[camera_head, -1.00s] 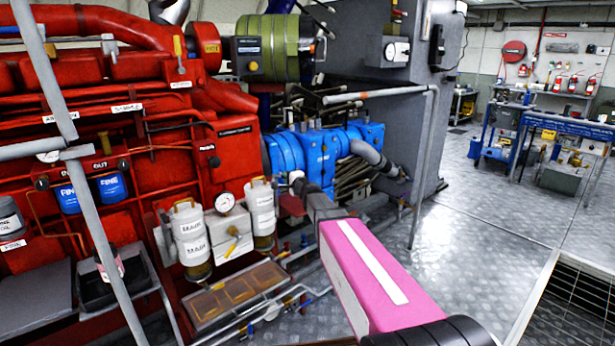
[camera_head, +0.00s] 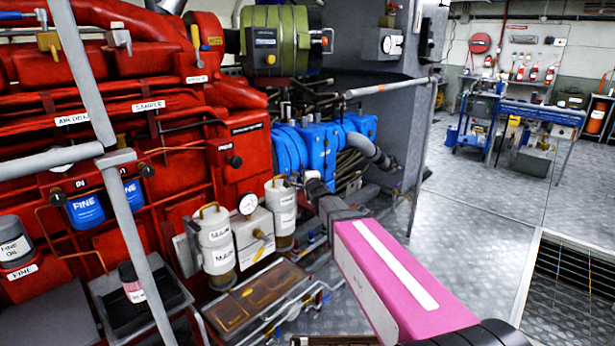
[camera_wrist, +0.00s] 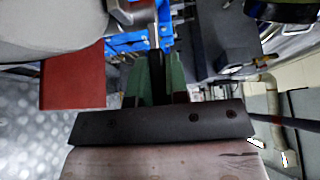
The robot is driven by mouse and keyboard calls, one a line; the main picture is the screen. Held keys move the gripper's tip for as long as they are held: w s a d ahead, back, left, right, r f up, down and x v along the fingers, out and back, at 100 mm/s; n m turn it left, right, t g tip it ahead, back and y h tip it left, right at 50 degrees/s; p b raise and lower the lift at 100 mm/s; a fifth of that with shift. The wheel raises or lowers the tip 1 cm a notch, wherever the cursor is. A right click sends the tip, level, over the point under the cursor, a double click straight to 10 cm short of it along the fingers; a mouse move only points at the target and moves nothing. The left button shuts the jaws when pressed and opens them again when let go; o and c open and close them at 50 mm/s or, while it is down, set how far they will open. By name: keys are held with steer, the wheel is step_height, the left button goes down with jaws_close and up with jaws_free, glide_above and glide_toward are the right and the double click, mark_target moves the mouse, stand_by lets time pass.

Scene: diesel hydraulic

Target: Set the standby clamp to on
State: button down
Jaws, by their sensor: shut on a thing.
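My gripper (camera_head: 314,185) reaches from my pink and grey arm toward the fuel filter area, just right of the white canisters. In the wrist view my dark green fingers (camera_wrist: 157,82) are shut on a thin metal lever (camera_wrist: 155,36) that stands between them. A curved silver metal part (camera_wrist: 136,12) is beside the lever's upper end. No label naming the standby clamp is readable, so I cannot tell for certain that this lever belongs to it. In the head view the fingertips and what they hold are too small to make out.
White canisters (camera_head: 214,240) and a round gauge (camera_head: 249,204) stand left of my gripper. A blue pump (camera_head: 318,145) is behind it. A grey rail post (camera_head: 92,85) crosses the left foreground. A red block (camera_wrist: 72,75) is close in the wrist view. Open floor (camera_head: 475,210) lies right.

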stand_by(0.3)
steer(key=c, duration=1.1)
jaws_free()
steer(key=shift+s, duration=0.15)
steer(key=v, duration=1)
steer(key=shift+s, duration=0.3)
